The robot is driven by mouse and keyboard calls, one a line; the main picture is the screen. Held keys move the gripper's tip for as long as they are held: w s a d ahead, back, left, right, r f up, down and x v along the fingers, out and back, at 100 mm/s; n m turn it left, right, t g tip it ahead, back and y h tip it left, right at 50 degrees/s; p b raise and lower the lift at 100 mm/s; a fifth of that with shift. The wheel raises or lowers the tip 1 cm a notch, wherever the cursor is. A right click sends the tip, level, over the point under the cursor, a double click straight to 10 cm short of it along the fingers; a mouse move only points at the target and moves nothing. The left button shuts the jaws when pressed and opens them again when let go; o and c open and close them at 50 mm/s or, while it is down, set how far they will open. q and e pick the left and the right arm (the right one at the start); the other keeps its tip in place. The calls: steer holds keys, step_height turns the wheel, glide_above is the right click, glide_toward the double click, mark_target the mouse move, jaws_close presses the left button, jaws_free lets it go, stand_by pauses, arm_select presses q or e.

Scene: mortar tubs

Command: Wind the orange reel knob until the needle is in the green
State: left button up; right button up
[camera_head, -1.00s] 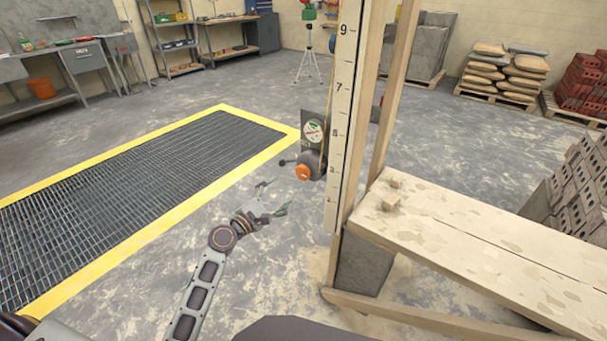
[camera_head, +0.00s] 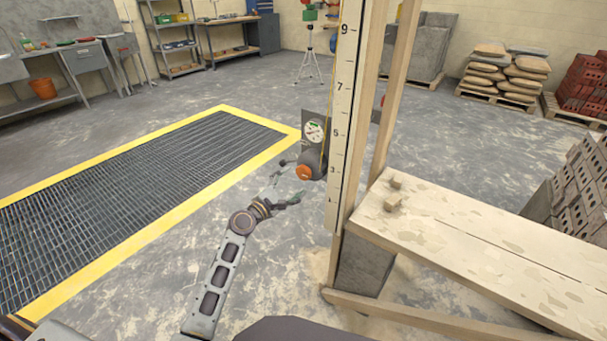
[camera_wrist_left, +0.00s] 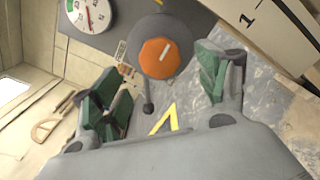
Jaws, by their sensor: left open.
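The orange knob (camera_head: 304,172) sits on the front of a grey reel below a round white gauge (camera_head: 314,131) by the measuring post. In the left wrist view the knob (camera_wrist_left: 160,58) carries a white stripe. I cannot make out the needle's reading for sure. My left gripper (camera_head: 288,187) is open and empty, just short of the knob. In the left wrist view its green-padded fingers (camera_wrist_left: 160,70) stand either side of the knob, apart from it.
The numbered post (camera_head: 342,120) stands close on the right, beside a wooden frame and plank bench (camera_head: 470,235). A yellow-edged floor grate (camera_head: 130,190) lies left. The floor between is clear.

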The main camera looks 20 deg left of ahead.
mark_target(302, 175)
arm_select(q)
steer(key=shift+x, duration=1.85)
steer(key=shift+b+x, duration=0.45)
steer(key=shift+x, duration=0.9)
steer(key=shift+w+d, duration=0.1)
steer(key=shift+w, duration=0.3)
arm_select(e)
steer(key=shift+w+a+r, duration=0.1)
steer(key=shift+a+r, duration=0.05)
steer(key=shift+r, duration=0.35)
steer(key=shift+w+a+r, duration=0.1)
steer(key=shift+r, duration=0.35)
arm_select(q)
steer(key=shift+c, duration=0.2)
arm_select(e)
steer(key=shift+f, duration=0.1)
arm_select(q)
steer(key=shift+f, duration=0.1)
steer(key=c, duration=1)
arm_select(e)
steer(key=shift+s, duration=0.1)
